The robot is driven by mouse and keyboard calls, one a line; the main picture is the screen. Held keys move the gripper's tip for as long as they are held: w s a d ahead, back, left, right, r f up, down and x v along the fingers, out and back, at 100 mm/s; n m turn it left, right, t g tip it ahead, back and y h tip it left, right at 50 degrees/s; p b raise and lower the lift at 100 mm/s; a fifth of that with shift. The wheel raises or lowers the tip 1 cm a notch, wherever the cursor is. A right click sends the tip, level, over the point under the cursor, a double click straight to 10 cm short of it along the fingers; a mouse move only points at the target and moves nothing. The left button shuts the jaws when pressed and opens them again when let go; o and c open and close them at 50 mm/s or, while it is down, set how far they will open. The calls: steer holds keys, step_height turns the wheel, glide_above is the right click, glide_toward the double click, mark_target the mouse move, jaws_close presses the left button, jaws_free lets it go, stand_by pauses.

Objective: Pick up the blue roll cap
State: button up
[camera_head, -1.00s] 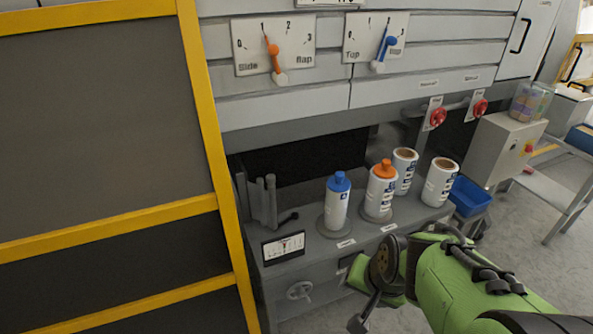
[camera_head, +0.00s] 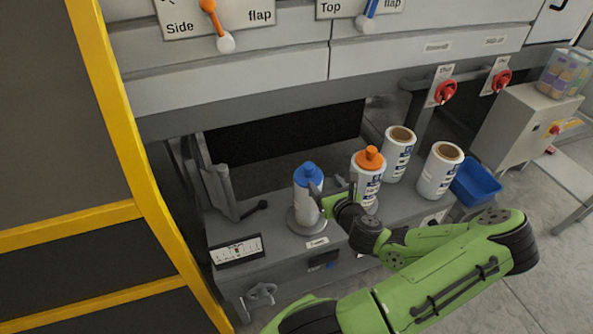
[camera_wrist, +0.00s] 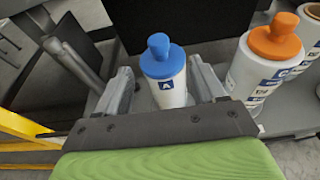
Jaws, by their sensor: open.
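The blue roll cap (camera_head: 309,173) sits on top of a white roll (camera_head: 308,200), which stands upright on a round base on the grey machine ledge. My gripper (camera_head: 327,196) is at the right front side of this roll. In the wrist view the blue cap (camera_wrist: 160,57) is centred just beyond my gripper (camera_wrist: 162,90), whose open fingers stand left and right of the white roll's upper part. The cap's knob points up and nothing covers it there. I cannot tell whether the fingers touch the roll.
A white roll with an orange cap (camera_head: 369,160) stands close to the right of the blue-capped one. Two uncapped rolls (camera_head: 398,150) (camera_head: 440,168) and a blue bin (camera_head: 476,181) are further right. Grey posts (camera_head: 217,187) stand at the left.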

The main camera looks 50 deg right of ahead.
mark_target(307, 164)
steer(key=x, duration=0.8)
steer(key=shift+w+f, duration=0.15)
steer(key=shift+f, duration=0.05)
steer(key=x, duration=0.6)
steer(key=shift+a+f, duration=0.1)
steer(key=shift+f, duration=0.05)
steer(key=shift+c, duration=0.6)
steer(key=c, duration=1)
